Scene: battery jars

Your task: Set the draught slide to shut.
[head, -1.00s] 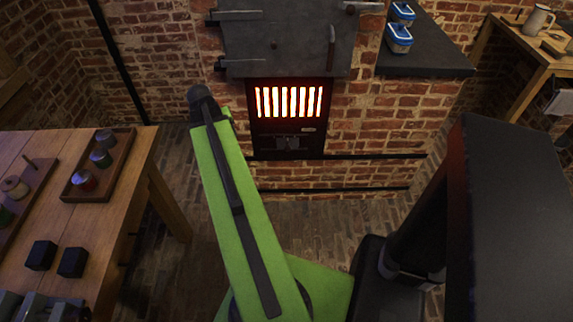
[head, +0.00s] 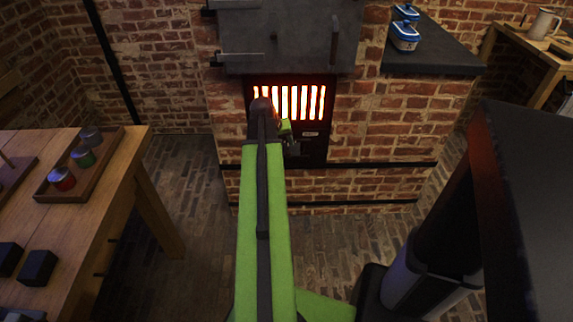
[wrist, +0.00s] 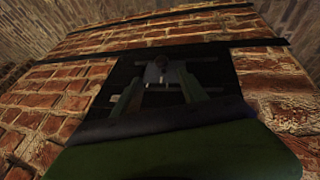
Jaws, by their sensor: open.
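The draught slide (wrist: 160,72) shows as a small grey metal piece on a dark iron front in the wrist view. My gripper (wrist: 160,84) is open. Its two green fingers stand apart, one on each side of the grey piece, with a gap to it; I cannot tell whether they touch anything. In the head view my green arm reaches to the dark iron front (head: 318,150) below the glowing grate (head: 300,102). The arm hides much of the slide there, so its setting cannot be read.
A brick wall (head: 380,140) surrounds the front. A dark shelf (head: 440,55) with blue-and-white containers (head: 404,36) is at the upper right. A wooden table (head: 110,190) with a tray of jars stands at left. Brick floor between is clear.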

